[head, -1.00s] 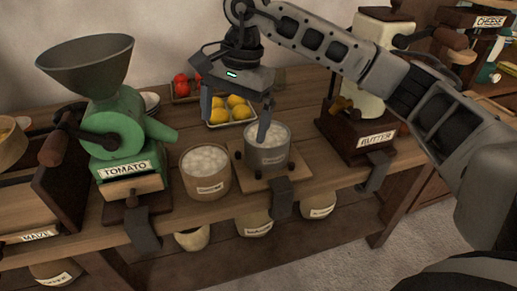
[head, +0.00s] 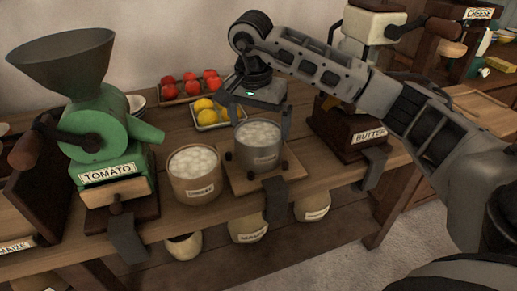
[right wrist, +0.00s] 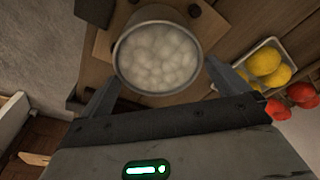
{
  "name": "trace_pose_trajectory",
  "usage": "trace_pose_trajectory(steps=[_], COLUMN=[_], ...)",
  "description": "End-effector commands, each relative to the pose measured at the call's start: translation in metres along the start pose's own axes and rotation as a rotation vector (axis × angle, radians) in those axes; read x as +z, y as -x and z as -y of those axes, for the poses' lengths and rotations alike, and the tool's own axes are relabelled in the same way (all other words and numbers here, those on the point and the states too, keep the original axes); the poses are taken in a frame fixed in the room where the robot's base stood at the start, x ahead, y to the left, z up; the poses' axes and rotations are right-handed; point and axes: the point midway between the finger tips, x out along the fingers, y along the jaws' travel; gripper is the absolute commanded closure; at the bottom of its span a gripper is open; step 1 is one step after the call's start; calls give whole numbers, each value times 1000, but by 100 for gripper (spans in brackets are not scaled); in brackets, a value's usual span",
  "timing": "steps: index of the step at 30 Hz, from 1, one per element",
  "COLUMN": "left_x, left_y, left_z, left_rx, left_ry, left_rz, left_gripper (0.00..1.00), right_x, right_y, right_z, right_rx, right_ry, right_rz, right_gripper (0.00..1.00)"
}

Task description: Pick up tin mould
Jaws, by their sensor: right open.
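The tin mould (head: 258,155) is a grey metal pot filled with white balls, upright on a square wooden board (head: 285,176) with dark pegs. In the right wrist view the mould (right wrist: 120,62) lies ahead of and between the fingers. My right gripper (head: 260,118) is open and empty behind the mould, one finger showing just past its right rim. In the right wrist view the gripper (right wrist: 160,88) has a finger on each side of the mould's near edge; I cannot tell whether either touches. My left gripper is not in view.
A wooden tub (head: 194,174) of white balls stands close left of the board. A green tomato mill (head: 100,140) is further left, a butter mill (head: 345,130) to the right. Trays of lemons (head: 208,112) and tomatoes (head: 190,85) lie behind.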

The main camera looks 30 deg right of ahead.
Motion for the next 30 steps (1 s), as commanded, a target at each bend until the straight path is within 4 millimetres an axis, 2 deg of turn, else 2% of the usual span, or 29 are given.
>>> trace_pose_trajectory(steps=[6,9,17,18,23,30], left_x=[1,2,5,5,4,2], left_y=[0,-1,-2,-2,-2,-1], left_z=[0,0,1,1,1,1], left_rx=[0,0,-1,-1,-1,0], left_ry=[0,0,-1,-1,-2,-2], left_rz=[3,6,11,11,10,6], left_gripper=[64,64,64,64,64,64], right_x=[7,7,6,6,6,6], right_y=[-34,-44,-48,-48,-48,-45], right_z=[-2,-2,-1,-1,-1,-1], right_rx=[5,3,1,1,1,-3], right_ry=[0,0,0,0,0,-1], right_rz=[3,2,0,1,1,-1], right_gripper=[0,0,0,3,47,50])
